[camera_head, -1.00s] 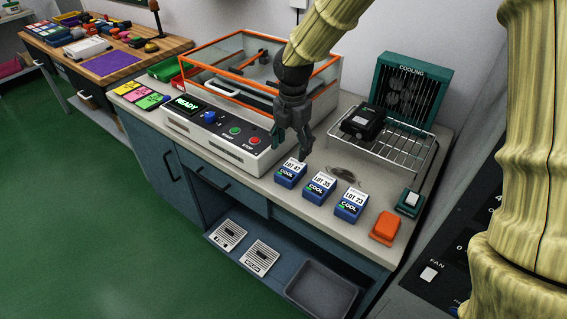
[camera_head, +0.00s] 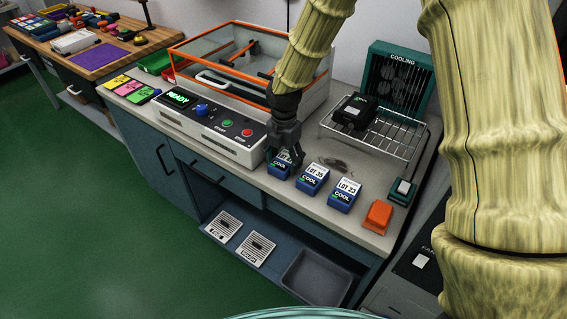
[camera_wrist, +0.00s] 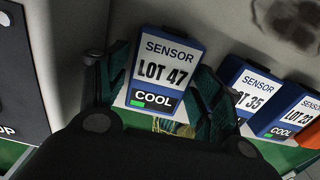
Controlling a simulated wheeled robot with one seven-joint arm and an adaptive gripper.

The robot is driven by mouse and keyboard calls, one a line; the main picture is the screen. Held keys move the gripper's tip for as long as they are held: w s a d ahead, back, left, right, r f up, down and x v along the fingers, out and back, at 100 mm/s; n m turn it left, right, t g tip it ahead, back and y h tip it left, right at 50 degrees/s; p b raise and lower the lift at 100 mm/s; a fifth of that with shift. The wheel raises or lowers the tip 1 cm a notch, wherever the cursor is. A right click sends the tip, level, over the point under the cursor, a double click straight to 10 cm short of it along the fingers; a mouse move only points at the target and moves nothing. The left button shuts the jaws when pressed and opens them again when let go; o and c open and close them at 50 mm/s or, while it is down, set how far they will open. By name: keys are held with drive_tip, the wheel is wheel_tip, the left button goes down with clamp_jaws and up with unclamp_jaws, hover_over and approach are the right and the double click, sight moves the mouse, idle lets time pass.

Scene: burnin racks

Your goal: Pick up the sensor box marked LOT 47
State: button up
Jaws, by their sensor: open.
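The sensor box marked LOT 47 (camera_wrist: 163,73) is blue with a white label and a green COOL mark. It stands on the bench, leftmost of a row of three, and shows partly behind my gripper in the head view (camera_head: 278,165). My gripper (camera_head: 289,158) is over this box, its fingers low around it. In the wrist view the box lies between the open fingers, with a dark finger pad on each side. Whether the pads touch it I cannot tell. Boxes LOT 35 (camera_head: 313,178) and LOT 23 (camera_head: 345,194) stand to its right.
The burn-in unit (camera_head: 205,120), its screen reading READY, stands close to the left. An orange block (camera_head: 377,217) and a teal switch (camera_head: 402,192) are to the right. A wire rack (camera_head: 385,141) holding a black device (camera_head: 355,110) stands behind, before the cooling fan (camera_head: 401,75).

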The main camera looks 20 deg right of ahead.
drive_tip(key=shift+f, duration=0.5)
drive_tip(key=c, duration=0.9)
